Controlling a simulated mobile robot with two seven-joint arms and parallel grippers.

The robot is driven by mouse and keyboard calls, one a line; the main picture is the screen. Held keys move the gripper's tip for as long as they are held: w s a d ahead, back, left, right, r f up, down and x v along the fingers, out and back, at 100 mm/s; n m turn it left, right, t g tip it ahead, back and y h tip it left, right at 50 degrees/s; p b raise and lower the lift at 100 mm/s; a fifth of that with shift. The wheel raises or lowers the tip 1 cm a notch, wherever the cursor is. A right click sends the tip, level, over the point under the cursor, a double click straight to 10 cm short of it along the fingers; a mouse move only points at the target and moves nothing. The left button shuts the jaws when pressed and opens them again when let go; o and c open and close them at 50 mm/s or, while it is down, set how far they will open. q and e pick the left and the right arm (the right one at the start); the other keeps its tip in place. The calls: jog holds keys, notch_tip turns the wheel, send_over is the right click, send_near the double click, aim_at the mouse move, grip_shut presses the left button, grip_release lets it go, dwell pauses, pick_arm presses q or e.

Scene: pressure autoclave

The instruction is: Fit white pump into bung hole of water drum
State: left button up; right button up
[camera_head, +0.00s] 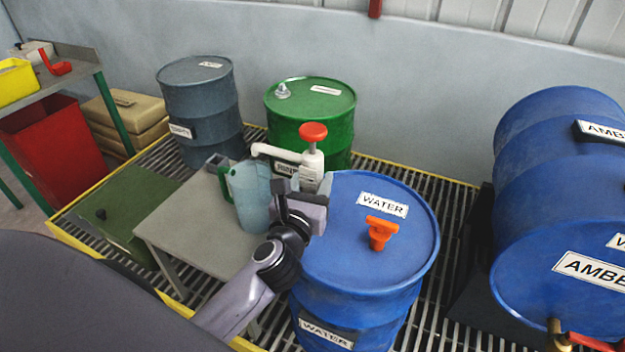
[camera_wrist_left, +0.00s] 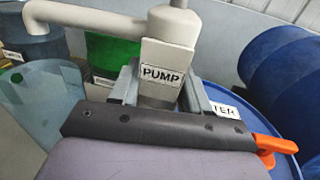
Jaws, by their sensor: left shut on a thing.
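The white pump (camera_head: 311,166), with a red knob on top and a side spout, is upright in my left gripper (camera_head: 304,188). The pump is beside and above the left rim of the blue water drum (camera_head: 345,270). An orange funnel-shaped piece (camera_head: 381,231) stands on the drum's lid, near the "WATER" label. I cannot make out an open bung hole; my gripper and the pump hide part of the lid's left side. My right gripper is out of view.
A grey table (camera_head: 190,222) with a translucent jug (camera_head: 250,195) is left of the pump. A green drum (camera_head: 335,125) and a grey-blue drum (camera_head: 202,105) stand behind. A large blue drum (camera_head: 530,200) lies on its side at right. Grating covers the floor between.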

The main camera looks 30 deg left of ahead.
pick_arm(q)
jog(key=shift+f+b, duration=0.95)
jog(key=shift+f, duration=0.3)
jog(key=o, duration=1.3)
jog(key=shift+r, duration=0.1)
jog(key=shift+o, duration=0.5)
jog(key=v, duration=0.6)
jog(key=shift+s+d+b, duration=0.1)
jog(key=shift+s+b, duration=0.2)
jog(key=shift+s, duration=0.25)
